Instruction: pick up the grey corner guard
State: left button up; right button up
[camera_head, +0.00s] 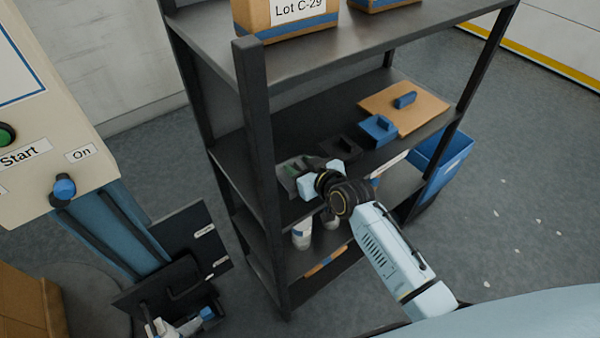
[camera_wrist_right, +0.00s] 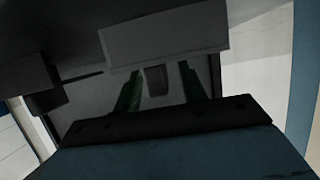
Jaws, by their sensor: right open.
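The grey corner guard (camera_wrist_right: 165,45) shows in the right wrist view as a grey block with a darker tab below it. The tab stands between the two green fingers of my open right gripper (camera_wrist_right: 158,88), with gaps at its sides. In the head view, my right gripper (camera_head: 289,168) is at the near left end of the middle shelf, and it and the wrist mostly hide the grey guard. I cannot tell whether a finger touches the guard.
A black guard (camera_head: 345,146), a blue guard (camera_head: 378,129) and another blue piece on a brown board (camera_head: 420,108) are farther along the shelf (camera_head: 290,130). A dark upright post (camera_head: 258,140) stands just left of my right gripper. A blue bin (camera_head: 447,160) is right of the rack.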

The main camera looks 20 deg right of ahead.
grip_shut()
